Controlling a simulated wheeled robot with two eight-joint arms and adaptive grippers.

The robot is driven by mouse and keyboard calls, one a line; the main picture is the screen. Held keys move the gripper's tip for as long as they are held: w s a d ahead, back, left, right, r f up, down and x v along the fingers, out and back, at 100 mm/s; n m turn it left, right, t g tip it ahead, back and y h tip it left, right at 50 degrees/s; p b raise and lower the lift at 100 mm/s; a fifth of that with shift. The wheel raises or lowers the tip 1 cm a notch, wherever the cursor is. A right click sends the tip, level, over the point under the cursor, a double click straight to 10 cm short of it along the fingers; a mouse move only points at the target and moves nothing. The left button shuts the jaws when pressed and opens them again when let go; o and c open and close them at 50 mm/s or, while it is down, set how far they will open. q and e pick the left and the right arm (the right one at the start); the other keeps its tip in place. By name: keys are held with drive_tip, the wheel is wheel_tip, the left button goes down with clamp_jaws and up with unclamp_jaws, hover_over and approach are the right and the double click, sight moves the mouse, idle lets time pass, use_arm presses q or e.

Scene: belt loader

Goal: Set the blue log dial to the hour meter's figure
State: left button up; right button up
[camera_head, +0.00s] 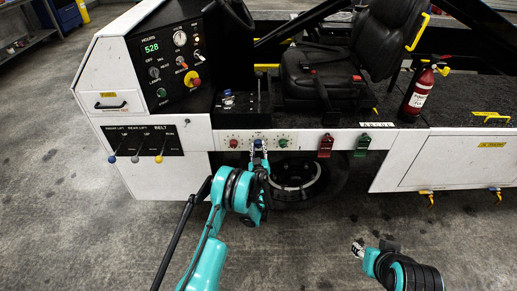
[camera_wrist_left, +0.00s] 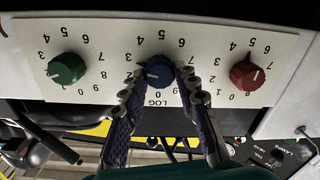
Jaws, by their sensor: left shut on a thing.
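The hour meter (camera_head: 151,48) on the black panel shows 528 in green figures. The blue log dial (camera_wrist_left: 157,70) is the middle of three dials on the white strip, which appears upside down in the left wrist view. My left gripper (camera_wrist_left: 159,72) is shut on the blue dial, with a finger at each side.
A red dial (camera_head: 234,143) and a green dial (camera_head: 283,143) flank the blue one. Lift levers (camera_head: 136,155) stick out at the left. Red and green latches (camera_head: 325,146) sit to the right. A black seat (camera_head: 320,75) and a fire extinguisher (camera_head: 418,92) stand above.

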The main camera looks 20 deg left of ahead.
use_arm(q)
drive_tip(key=n, duration=0.5)
drive_tip(key=shift+n, duration=0.4)
idle(0.3)
drive_tip(key=o, duration=1.2)
drive_tip(key=shift+c, duration=0.2)
wheel_tip(320, 180, up, 10)
